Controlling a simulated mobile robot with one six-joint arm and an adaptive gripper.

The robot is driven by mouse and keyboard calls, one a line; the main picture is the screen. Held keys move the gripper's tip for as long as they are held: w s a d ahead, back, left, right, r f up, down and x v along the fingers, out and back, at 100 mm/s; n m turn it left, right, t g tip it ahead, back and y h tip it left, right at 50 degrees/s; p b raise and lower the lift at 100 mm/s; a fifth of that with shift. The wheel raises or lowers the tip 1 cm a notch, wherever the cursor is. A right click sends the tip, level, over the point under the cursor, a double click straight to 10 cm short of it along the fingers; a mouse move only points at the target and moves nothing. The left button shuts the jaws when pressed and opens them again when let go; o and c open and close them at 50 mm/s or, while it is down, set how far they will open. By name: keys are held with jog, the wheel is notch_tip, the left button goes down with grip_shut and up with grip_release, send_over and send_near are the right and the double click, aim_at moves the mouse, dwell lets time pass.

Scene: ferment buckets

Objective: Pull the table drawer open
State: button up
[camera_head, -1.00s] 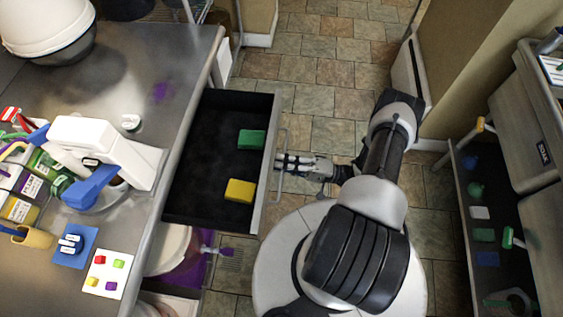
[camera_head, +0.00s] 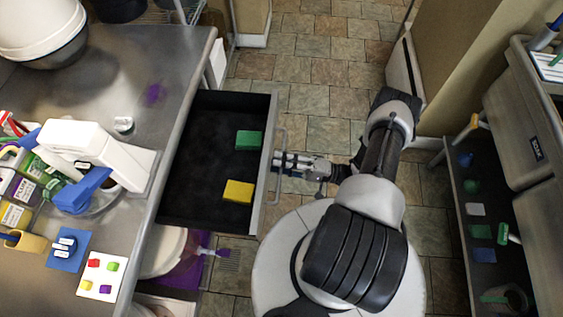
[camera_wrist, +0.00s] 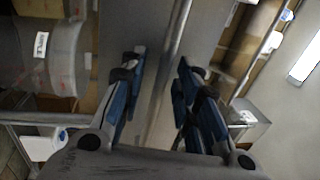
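The table drawer (camera_head: 183,214) stands pulled well out from the metal table (camera_head: 120,65). Its dark inside shows, with a green block (camera_head: 249,140) and a yellow block (camera_head: 238,191) in it. The drawer's bar handle (camera_head: 281,165) is on its front face. My gripper (camera_head: 283,162) reaches the handle from the right. In the wrist view, the two fingers of my gripper (camera_wrist: 158,82) are apart, with a grey bar (camera_wrist: 174,60) running between them and gaps on both sides. Whether a fingertip touches the handle is hard to tell.
Tools, boxes and a white device (camera_head: 100,150) crowd the table's left side. Under the drawer are a white bucket (camera_head: 165,250) and a purple item (camera_head: 197,265). A shelf unit (camera_head: 480,220) stands at the right. Tiled floor (camera_head: 300,95) is clear beyond my arm.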

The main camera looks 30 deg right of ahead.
jog(key=shift+d, duration=0.1)
jog(key=v, duration=1.2)
dwell(0.4)
